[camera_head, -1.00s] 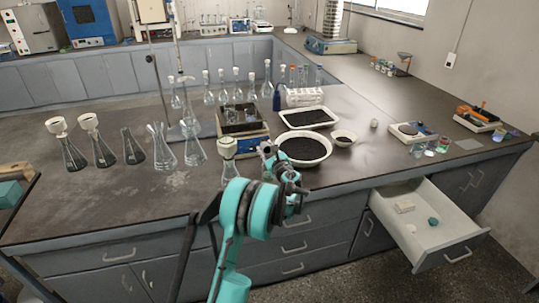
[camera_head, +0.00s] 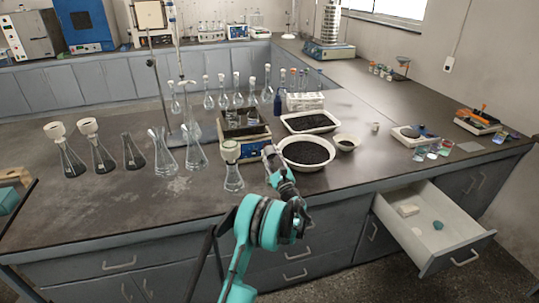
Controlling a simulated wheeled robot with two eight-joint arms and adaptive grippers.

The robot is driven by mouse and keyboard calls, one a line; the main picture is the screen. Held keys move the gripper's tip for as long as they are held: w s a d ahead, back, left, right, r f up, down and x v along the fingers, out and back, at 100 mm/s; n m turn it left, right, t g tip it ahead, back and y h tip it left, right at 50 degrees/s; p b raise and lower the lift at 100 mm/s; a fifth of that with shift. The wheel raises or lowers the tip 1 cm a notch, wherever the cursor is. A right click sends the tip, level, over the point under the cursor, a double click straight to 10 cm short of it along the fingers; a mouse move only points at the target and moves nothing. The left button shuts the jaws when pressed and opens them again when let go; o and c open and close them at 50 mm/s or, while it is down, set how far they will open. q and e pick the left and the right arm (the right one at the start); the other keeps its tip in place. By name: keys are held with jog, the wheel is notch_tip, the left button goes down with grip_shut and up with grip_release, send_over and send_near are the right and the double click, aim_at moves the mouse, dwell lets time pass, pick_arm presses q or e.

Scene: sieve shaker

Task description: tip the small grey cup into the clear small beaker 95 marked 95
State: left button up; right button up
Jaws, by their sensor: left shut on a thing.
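My left gripper (camera_head: 272,160) is at the bench's front, between the flask with a pale green top and the white bowl of dark grains. It is shut on a small grey thing, seemingly the small grey cup (camera_head: 268,151), mostly hidden by the fingers and too small to read its tilt or contents. Small clear vessels (camera_head: 238,114) stand in a brown open box on the blue balance behind the gripper. The number 95 cannot be read on any vessel, so I cannot tell which is small beaker 95. My right gripper is not in view.
A flask (camera_head: 232,172) stands just left of my gripper; the white bowl (camera_head: 306,165) is close on its right. Several flasks stand further left. A pale small cup (camera_head: 375,127) and coloured beakers (camera_head: 432,152) stand right. An open drawer (camera_head: 440,255) juts out front right.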

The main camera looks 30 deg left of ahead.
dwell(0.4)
pick_arm(q)
jog(key=g+h+p, duration=0.1)
jog(key=p, duration=0.1)
jog(key=r+g+h+p, duration=0.1)
jog(key=p, duration=0.1)
jog(key=shift+w+a+r+h, duration=0.15)
jog(key=shift+a+r+h, duration=0.05)
jog(key=shift+a+h, duration=0.1)
jog(key=shift+f+p, duration=0.1)
jog(key=shift+p, duration=0.35)
jog(key=shift+w+f+h, duration=0.1)
jog(key=shift+f+h, duration=0.15)
jog(key=shift+h, duration=0.05)
jog(key=g+h+p, duration=0.1)
jog(key=p, duration=0.1)
jog(key=r+g+h+p, duration=0.1)
jog(key=p, duration=0.1)
jog(key=shift+w+a+r+g+h+p, duration=0.15)
jog(key=shift+a+r+g+h+p, duration=0.15)
jog(key=shift+p, duration=0.1)
jog(key=shift+w+f+g+h+p, duration=0.1)
jog(key=shift+g+h+p, duration=0.25)
jog(key=shift+p, duration=0.2)
jog(key=shift+f, duration=0.15)
